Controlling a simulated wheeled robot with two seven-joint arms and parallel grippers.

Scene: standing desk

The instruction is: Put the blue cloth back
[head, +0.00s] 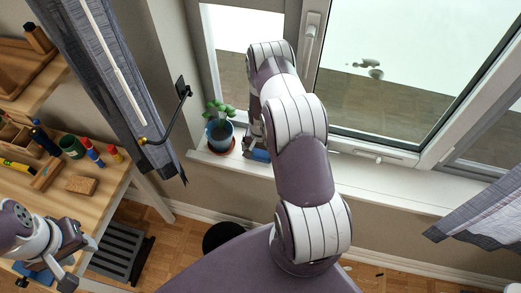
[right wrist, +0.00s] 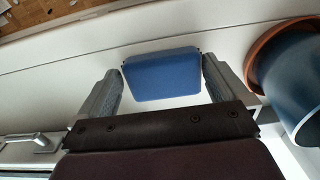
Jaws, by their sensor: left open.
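The blue cloth (right wrist: 163,75) shows in the right wrist view as a flat, folded-looking blue piece over the white window sill. It lies between the two fingers of my right gripper (right wrist: 160,75), close to both; I cannot tell whether they press on it. In the head view a bit of blue cloth (head: 257,154) shows low by the sill, and my right arm hides most of that gripper. My left gripper (head: 82,262) is open and empty at the near edge of the wooden desk, at the lower left.
A plant in a blue pot (head: 220,134) on a terracotta saucer (right wrist: 262,50) stands on the sill (head: 400,191) close beside my right gripper. The window frame (head: 309,75) rises behind. Paint bottles (head: 93,153), a dark green cup (head: 72,147) and a wooden block (head: 80,185) stand on the desk.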

